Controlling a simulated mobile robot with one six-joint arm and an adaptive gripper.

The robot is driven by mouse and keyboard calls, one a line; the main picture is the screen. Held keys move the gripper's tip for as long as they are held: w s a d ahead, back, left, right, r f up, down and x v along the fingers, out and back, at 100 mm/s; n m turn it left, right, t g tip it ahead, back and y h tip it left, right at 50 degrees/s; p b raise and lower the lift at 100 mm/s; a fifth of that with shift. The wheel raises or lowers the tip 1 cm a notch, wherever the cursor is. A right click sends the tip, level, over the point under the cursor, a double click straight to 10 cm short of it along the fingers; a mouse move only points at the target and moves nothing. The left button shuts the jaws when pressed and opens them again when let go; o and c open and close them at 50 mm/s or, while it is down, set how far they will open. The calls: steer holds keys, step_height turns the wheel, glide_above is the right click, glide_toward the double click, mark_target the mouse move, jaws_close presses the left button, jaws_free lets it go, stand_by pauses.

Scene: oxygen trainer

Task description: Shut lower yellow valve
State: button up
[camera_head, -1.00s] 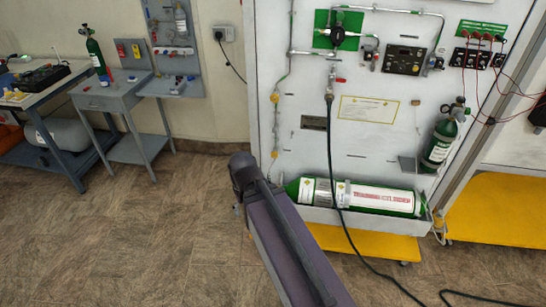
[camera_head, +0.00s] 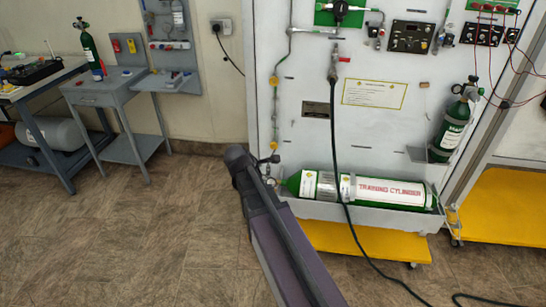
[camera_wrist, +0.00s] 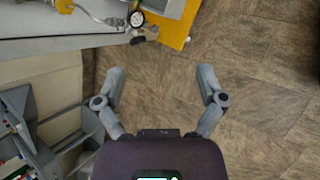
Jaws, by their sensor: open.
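The lower yellow valve (camera_head: 274,145) is a small yellow fitting on the thin pipe at the left edge of the white panel, just above the green training cylinder (camera_head: 390,192). A second yellow valve (camera_head: 274,81) sits higher on the same pipe. In the wrist view a yellow fitting (camera_wrist: 64,6) shows at the top left edge; I cannot tell which valve it is. My gripper (camera_wrist: 160,80) is open and empty, with bare floor between its fingers. It is apart from the panel fittings.
A round gauge (camera_wrist: 136,18) and dark knob lie near the cylinder's end. A yellow base (camera_head: 360,241) juts out below the panel. A black hose (camera_head: 337,150) hangs in front. A grey side table (camera_head: 104,92) stands left. The floor between is clear.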

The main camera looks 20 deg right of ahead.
steer(key=w+d+f+n+t+h+b, duration=0.25)
steer(key=w+d+f+n+b, duration=0.2)
steer(key=w+n+b, duration=0.4)
steer(key=n+t+h+b, duration=0.3)
steer(key=n+b, duration=0.4)
steer(key=n, duration=0.5)
glide_toward(273, 147)
steer(key=v, duration=0.3)
steer(key=shift+s+r, duration=0.2)
steer(key=shift+s, duration=0.1)
steer(key=b+x, duration=0.3)
steer(key=x, duration=1.1)
steer(key=shift+a, duration=0.15)
steer(key=c, duration=1.1)
